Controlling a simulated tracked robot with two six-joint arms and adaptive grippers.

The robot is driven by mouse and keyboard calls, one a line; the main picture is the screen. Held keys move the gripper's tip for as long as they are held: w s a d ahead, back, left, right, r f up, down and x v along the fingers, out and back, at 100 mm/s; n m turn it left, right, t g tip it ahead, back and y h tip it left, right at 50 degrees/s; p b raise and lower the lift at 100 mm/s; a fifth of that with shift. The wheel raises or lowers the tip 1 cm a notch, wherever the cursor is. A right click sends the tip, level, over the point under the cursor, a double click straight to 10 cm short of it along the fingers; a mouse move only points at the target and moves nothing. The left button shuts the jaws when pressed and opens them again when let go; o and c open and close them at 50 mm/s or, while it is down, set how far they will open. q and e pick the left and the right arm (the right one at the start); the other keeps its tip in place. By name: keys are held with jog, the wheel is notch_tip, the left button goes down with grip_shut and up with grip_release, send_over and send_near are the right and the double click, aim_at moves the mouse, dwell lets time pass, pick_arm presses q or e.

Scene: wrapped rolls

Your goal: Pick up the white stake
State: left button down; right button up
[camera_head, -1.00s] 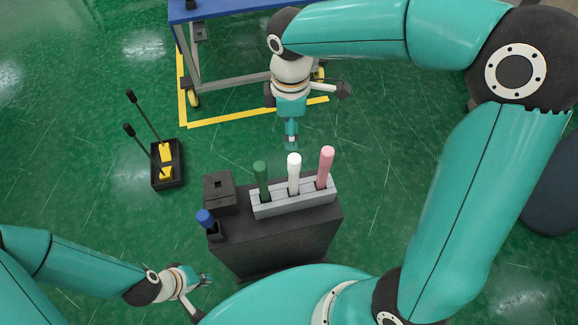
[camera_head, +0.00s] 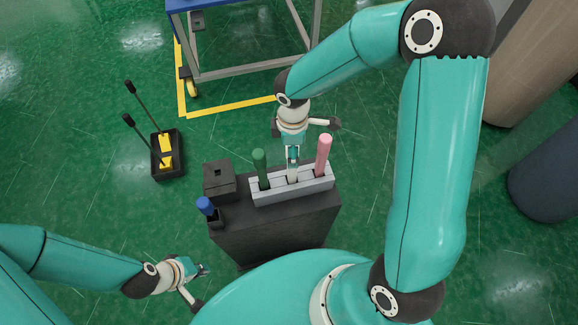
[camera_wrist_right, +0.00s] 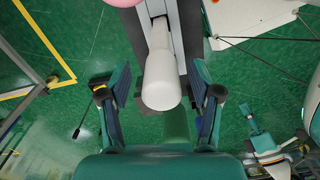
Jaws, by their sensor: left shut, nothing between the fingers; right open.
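The white stake (camera_head: 293,174) stands upright in the middle slot of a grey rack (camera_head: 290,195), between a green stake (camera_head: 261,168) and a pink stake (camera_head: 323,156). My right gripper (camera_head: 293,154) is at its upper part and hides its top in the head view. In the right wrist view the white stake (camera_wrist_right: 162,80) lies between the two spread fingers of the right gripper (camera_wrist_right: 159,100), with a gap on each side. My left gripper (camera_head: 206,269) is shut and empty at the lower left, apart from the rack.
The rack sits on a dark pedestal (camera_head: 275,228). A blue-topped piece (camera_head: 205,205) and a black block (camera_head: 219,180) are at its left. A black box with levers (camera_head: 168,155) stands on the floor. A blue table (camera_head: 240,42) is behind.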

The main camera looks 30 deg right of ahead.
jog(key=shift+f, duration=1.25)
grip_shut()
